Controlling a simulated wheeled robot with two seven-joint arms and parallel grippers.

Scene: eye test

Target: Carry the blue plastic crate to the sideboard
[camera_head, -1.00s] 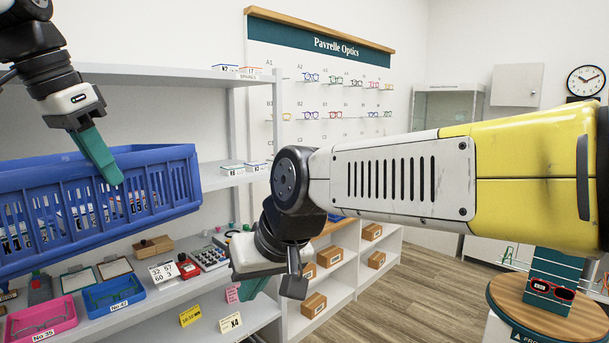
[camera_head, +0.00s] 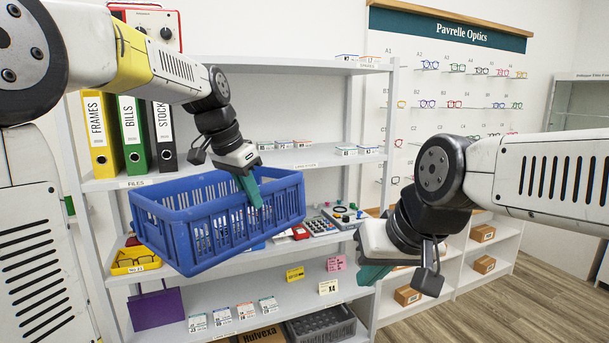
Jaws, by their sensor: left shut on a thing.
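The blue plastic crate (camera_head: 178,237) hangs in the air in front of the shelves, left of centre, its slotted sides showing. It slants in the picture, its left end nearer to me. My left gripper (camera_head: 250,190) is shut on the crate's near long wall, one teal finger lying down its outer face. My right gripper (camera_head: 385,272) is at the lower centre, apart from the crate and to its right. One teal finger shows beneath its wrist; its opening is hidden. I cannot make out a sideboard for sure.
A white shelf unit (camera_head: 300,66) stands behind the crate. Low shelves with cartons (camera_head: 482,234) and open wooden floor (camera_head: 480,308) lie right.

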